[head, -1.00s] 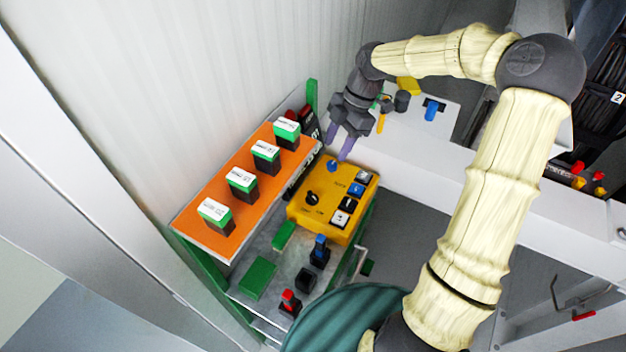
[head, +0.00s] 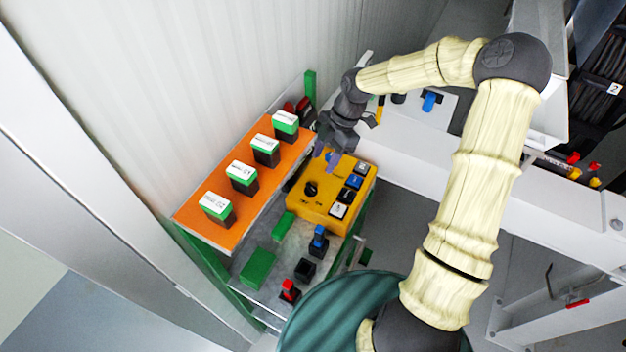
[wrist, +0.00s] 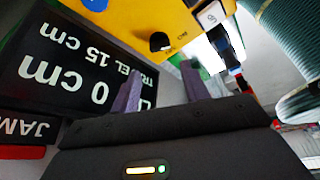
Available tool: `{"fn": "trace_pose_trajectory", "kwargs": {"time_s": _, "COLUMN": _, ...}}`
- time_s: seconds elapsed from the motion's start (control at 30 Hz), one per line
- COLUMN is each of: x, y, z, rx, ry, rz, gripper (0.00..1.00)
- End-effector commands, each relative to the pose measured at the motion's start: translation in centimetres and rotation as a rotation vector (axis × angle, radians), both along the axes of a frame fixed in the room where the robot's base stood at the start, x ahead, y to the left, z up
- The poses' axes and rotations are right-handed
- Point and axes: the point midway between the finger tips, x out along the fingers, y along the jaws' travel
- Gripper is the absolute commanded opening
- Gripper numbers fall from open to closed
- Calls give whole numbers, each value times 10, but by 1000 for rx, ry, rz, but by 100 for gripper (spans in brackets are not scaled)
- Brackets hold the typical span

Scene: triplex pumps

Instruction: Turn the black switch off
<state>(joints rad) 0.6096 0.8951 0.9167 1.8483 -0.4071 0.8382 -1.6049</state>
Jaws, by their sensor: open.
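The black switch (head: 310,187) is a round knob on the top face of a yellow control box (head: 322,208). In the wrist view the black switch (wrist: 160,41) stands near the top centre, beyond my fingertips. My gripper (head: 328,160) is over the far end of the yellow box, a little short of the switch and apart from it. In the wrist view my gripper (wrist: 164,82) has its two purple fingers spread with nothing between them. Small lettering lies beside the knob, but which setting it points to cannot be told.
An orange shelf (head: 195,222) with several green-topped black blocks stands left. A black sign (wrist: 75,75) with white lettering lies beside my fingers. Below are green blocks (head: 257,268) and a blue-topped switch (head: 318,241).

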Motion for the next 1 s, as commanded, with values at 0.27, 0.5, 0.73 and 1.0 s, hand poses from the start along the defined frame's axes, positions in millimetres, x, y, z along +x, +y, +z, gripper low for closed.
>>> {"fn": "trace_pose_trajectory", "kwargs": {"time_s": 0.27, "x": -9, "y": 19, "z": -44, "rx": 1, "ry": 3, "rz": 3, "gripper": 45}}
{"fn": "trace_pose_trajectory", "kwargs": {"time_s": 0.5, "x": -16, "y": 30, "z": -78, "rx": 1, "ry": 3, "rz": 1, "gripper": 45}}
{"fn": "trace_pose_trajectory", "kwargs": {"time_s": 0.73, "x": -17, "y": 33, "z": -89, "rx": -1, "ry": 0, "rz": 0, "gripper": 45}}
{"fn": "trace_pose_trajectory", "kwargs": {"time_s": 1.0, "x": -17, "y": 33, "z": -89, "rx": 0, "ry": -1, "rz": 0, "gripper": 28}}
